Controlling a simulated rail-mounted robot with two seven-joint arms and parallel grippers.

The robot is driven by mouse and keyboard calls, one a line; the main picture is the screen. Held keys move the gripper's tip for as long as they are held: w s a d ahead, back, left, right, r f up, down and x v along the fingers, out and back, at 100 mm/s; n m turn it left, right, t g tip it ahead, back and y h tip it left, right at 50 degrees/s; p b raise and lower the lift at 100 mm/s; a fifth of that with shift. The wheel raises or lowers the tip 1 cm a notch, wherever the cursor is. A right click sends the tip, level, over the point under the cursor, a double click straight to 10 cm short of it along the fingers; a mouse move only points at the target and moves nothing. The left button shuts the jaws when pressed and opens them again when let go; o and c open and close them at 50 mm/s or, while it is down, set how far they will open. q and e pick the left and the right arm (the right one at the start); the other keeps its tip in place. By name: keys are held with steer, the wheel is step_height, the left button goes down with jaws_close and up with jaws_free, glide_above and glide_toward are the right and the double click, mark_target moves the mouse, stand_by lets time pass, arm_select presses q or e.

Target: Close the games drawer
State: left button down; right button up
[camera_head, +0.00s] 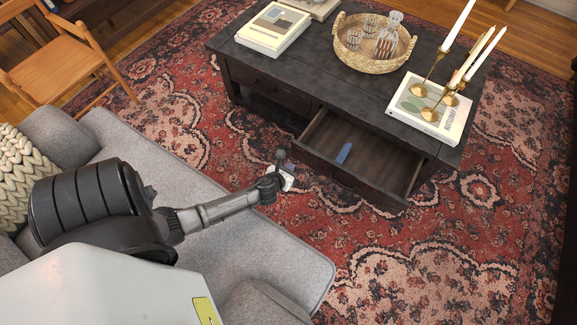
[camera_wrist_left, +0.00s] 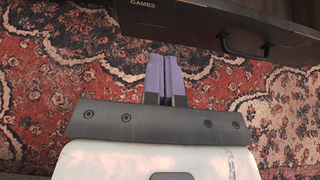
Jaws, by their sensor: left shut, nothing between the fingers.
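The games drawer (camera_head: 352,155) is pulled out from the front of the dark coffee table (camera_head: 300,95), at its right half. In the left wrist view the drawer front (camera_wrist_left: 190,22) crosses the top, with a "GAMES" label and a dark handle (camera_wrist_left: 245,50). My left gripper (camera_head: 281,157) is beside the left end of the drawer front. Its purple fingers (camera_wrist_left: 164,77) are shut and empty, pointing toward the drawer front below the label; I cannot tell whether they touch it. My right gripper is not in view.
A woven tray (camera_head: 345,50) with a decanter and glasses, books (camera_head: 273,29), and brass candlesticks (camera_head: 432,85) on a book stand on the tabletop. A grey sofa (camera_head: 245,250) is in front. The patterned rug (camera_head: 430,260) before the drawer is clear.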

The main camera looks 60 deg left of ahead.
arm_select(q)
steer(key=b, duration=0.4)
glide_toward(306, 151)
steer(key=x, duration=0.5)
steer(key=shift+f, duration=0.5)
steer(key=shift+w+a+r+b, duration=0.1)
steer(key=shift+w+a+b, duration=0.35)
steer(key=shift+w, duration=0.25)
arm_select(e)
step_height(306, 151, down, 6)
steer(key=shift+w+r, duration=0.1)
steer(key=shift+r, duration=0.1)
